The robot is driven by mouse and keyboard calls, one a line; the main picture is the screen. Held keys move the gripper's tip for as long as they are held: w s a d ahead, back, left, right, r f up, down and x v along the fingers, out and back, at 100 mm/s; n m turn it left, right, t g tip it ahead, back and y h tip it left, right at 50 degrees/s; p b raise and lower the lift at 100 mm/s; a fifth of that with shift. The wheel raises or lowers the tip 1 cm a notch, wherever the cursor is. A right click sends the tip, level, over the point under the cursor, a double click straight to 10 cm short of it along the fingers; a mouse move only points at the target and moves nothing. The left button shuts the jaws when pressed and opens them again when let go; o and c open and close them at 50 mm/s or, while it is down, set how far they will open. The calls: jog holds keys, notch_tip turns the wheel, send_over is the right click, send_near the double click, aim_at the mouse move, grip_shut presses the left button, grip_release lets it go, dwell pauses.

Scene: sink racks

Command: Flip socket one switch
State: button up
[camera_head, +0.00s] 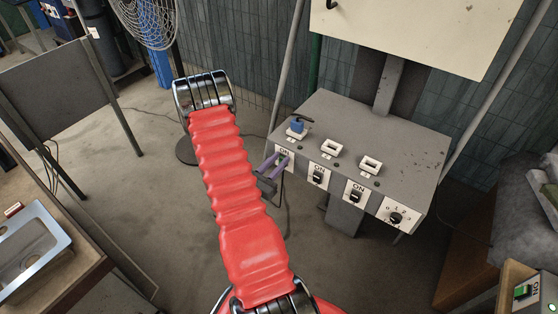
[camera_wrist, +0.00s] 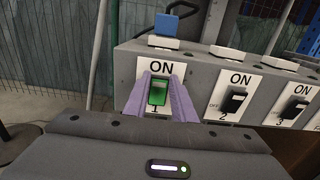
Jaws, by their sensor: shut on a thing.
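The grey socket box (camera_head: 330,135) stands on a post, with a row of ON-labelled switches along its front. Socket one switch (camera_wrist: 157,92) is the leftmost, over the number 1, and its face shows green in the wrist view. My gripper (camera_head: 280,158) has purple fingers, also seen in the wrist view (camera_wrist: 159,90), one on each side of this switch. The gripper is shut on it. In the head view the fingers mostly hide the switch. A blue plug (camera_head: 298,125) sits in the socket above it.
Black switch two (camera_head: 318,178) and switch three (camera_head: 355,195) are close on the right, with a rotary dial (camera_head: 398,217) beyond. Empty sockets (camera_head: 332,148) lie on top. A fan (camera_head: 148,20) stands behind left; a sink (camera_head: 30,250) is at left.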

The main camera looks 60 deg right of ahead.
jog(key=shift+f, duration=0.15)
jog(key=shift+a+f+g+h, duration=0.15)
jog(key=shift+f+h, duration=0.05)
jog(key=shift+h, duration=0.6)
jog(key=shift+a+f+g+h, duration=0.15)
jog(key=shift+f+h, duration=0.05)
jog(key=shift+h, duration=0.6)
jog(key=o, duration=1.1)
jog(key=shift+c, duration=0.2)
jog(key=shift+a, duration=0.1)
jog(key=shift+w+a+f, duration=0.15)
jog(key=shift+a+f, duration=0.05)
jog(key=shift+a, duration=0.25)
jog(key=v, duration=1.2)
jog(key=shift+a+f, duration=0.15)
jog(key=shift+a, duration=0.15)
